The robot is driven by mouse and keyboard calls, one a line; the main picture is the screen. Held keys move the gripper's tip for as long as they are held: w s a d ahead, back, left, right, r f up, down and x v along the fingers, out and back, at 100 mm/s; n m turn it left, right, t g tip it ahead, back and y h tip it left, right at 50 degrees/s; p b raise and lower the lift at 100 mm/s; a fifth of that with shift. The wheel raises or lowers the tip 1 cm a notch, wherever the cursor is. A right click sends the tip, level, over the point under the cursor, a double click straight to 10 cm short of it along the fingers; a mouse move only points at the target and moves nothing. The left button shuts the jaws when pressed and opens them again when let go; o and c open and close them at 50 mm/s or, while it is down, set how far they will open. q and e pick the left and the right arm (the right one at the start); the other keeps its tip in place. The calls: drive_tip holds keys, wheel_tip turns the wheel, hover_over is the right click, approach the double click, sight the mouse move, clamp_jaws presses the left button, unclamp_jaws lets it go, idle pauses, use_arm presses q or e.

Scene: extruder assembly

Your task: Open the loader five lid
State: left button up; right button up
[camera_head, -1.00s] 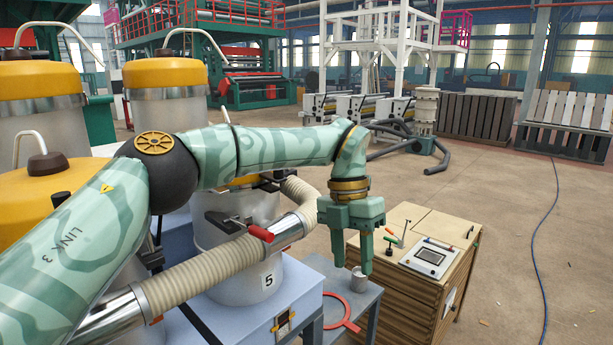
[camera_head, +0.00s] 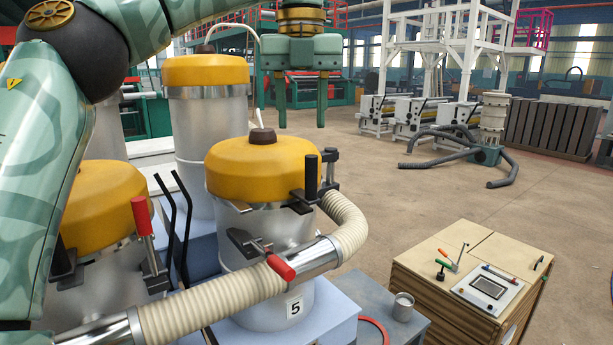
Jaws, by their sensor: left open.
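Loader five (camera_head: 272,225) is a clear-grey cylinder with a "5" label (camera_head: 295,308) low on its front. Its yellow lid (camera_head: 262,168) with a brown knob (camera_head: 262,137) on top sits closed on it. A black-handled clamp (camera_head: 312,178) is at the lid's right edge. A red-handled clamp (camera_head: 280,266) is on the lower front by the hose. My left gripper (camera_head: 303,115) is open and empty, pointing down, above and right of the lid in the picture and apart from it. My right gripper is not in view.
A ribbed beige hose (camera_head: 215,305) with metal ends curves around the front and right of loader five. Other yellow-lidded loaders (camera_head: 207,70) stand behind and to the left. A wooden cabinet (camera_head: 480,265) and a small grey table (camera_head: 375,290) with a metal cup (camera_head: 403,307) stand at right.

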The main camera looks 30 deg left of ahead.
sight(313, 173)
use_arm(q)
drive_tip(key=w+f, duration=0.1)
drive_tip(key=f, duration=0.2)
drive_tip(key=w+f, duration=0.1)
drive_tip(key=f, duration=0.2)
drive_tip(key=w+f, duration=0.2)
drive_tip(key=f, duration=0.1)
drive_tip(key=shift+d+f, duration=0.15)
drive_tip(key=shift+f, duration=0.15)
drive_tip(key=shift+s+f, duration=0.35)
drive_tip(key=shift+f, duration=0.45)
drive_tip(key=shift+s+f, duration=0.15)
drive_tip(key=shift+s, duration=0.5)
drive_tip(key=shift+w, duration=0.2)
drive_tip(key=shift+w+f, duration=0.1)
drive_tip(key=shift+w, duration=0.15)
drive_tip(key=shift+c, duration=1.4)
drive_tip(key=c, duration=0.6)
clamp_jaws()
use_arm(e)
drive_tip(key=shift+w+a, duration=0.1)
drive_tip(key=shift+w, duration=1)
